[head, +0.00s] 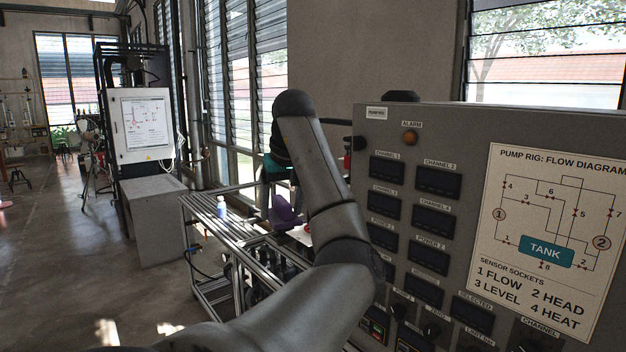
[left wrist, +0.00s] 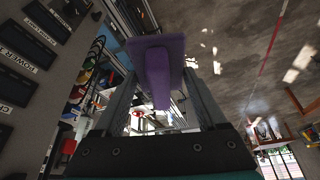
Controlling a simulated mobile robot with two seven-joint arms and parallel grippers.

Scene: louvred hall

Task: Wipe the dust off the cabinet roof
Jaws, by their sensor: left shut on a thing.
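My left gripper (head: 280,193) points down in the head view, beside the left edge of the grey control cabinet (head: 380,140), with my arm link partly in front of it. It is shut on a purple wiping tool (head: 286,214). In the left wrist view the tool (left wrist: 158,48) sits between the two fingers, with a wide flat part and a narrower part. The tool is apart from the cabinet and below its top edge. The cabinet roof is almost edge-on in the head view, so I cannot make out dust on it. My right gripper is not in view.
A metal-framed bench (head: 222,228) with a small bottle (head: 221,207) stands behind my left arm. A dark round fitting (head: 401,96) shows at the cabinet's top edge. A white panel box (head: 146,125) stands farther left. The floor (head: 60,250) at left is largely clear.

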